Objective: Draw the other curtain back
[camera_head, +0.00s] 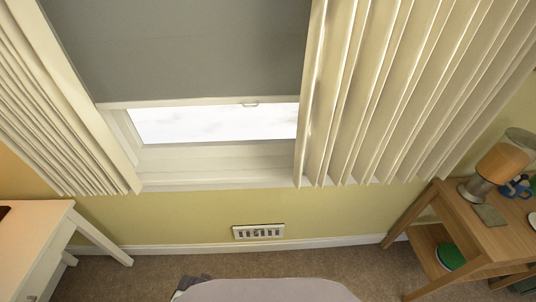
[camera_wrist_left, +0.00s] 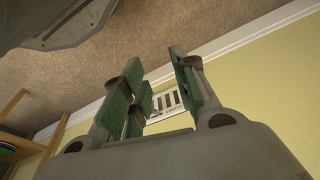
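Two cream pleated curtains hang at the window in the head view. The left curtain (camera_head: 60,110) is gathered in narrow folds at the left side. The right curtain (camera_head: 400,90) hangs in wider folds, from right of the window's middle to the right edge of the picture. Its near edge overlaps the window frame (camera_head: 215,168). My left gripper (camera_wrist_left: 162,75) shows only in the left wrist view; its green-padded fingers are apart with nothing between them. No curtain shows in that view. My right gripper is not in view.
A grey blind (camera_head: 180,45) covers the upper window. A wooden side table (camera_head: 490,237) with a lamp (camera_head: 490,175) stands below the right curtain. A white table (camera_head: 35,245) stands at left.

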